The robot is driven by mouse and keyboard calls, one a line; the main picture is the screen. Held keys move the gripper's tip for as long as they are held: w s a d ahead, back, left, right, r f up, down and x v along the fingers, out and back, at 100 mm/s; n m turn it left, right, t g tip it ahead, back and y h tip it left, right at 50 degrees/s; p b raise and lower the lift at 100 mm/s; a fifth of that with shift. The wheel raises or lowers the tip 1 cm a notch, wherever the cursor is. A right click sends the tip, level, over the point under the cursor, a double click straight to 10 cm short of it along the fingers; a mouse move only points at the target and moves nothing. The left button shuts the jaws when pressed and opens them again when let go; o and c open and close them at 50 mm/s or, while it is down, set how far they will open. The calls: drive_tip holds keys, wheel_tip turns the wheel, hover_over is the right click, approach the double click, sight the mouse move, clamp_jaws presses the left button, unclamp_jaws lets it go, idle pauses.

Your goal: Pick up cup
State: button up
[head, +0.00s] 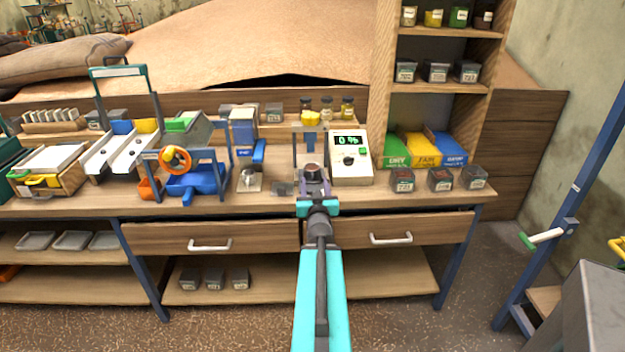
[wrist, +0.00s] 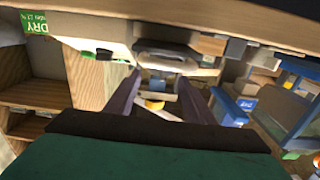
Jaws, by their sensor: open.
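In the wrist view my gripper (wrist: 163,88) shows two separated fingers, open, with nothing clearly held. A grey rounded shape shows beyond the fingertips there; I cannot tell whether it is the cup. Whether the fingers touch the cup is not clear.
The scale (head: 350,158) stands close on the right. A small metal piece on a plate (head: 248,181) and a blue frame with an orange wheel (head: 176,158) stand to the left. Lidded dark containers (head: 440,180) line the right side. Drawers (head: 210,240) lie below the bench top.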

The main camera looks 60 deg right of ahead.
sight(313, 178)
drive_tip(key=shift+d, duration=0.1)
idle(0.3)
drive_tip(key=shift+w+d, duration=0.1)
drive_tip(key=shift+x, duration=1.55)
drive_tip(key=shift+w+d+r+p, duration=0.15)
drive_tip(key=shift+w+d+p, duration=0.25)
drive_tip(key=shift+w+d, duration=0.3)
drive_tip(key=shift+a, duration=0.1)
drive_tip(key=shift+w, duration=0.1)
drive_tip(key=c, duration=1)
drive_tip(key=shift+r+p, duration=1.4)
drive_tip(key=shift+r, duration=3.65)
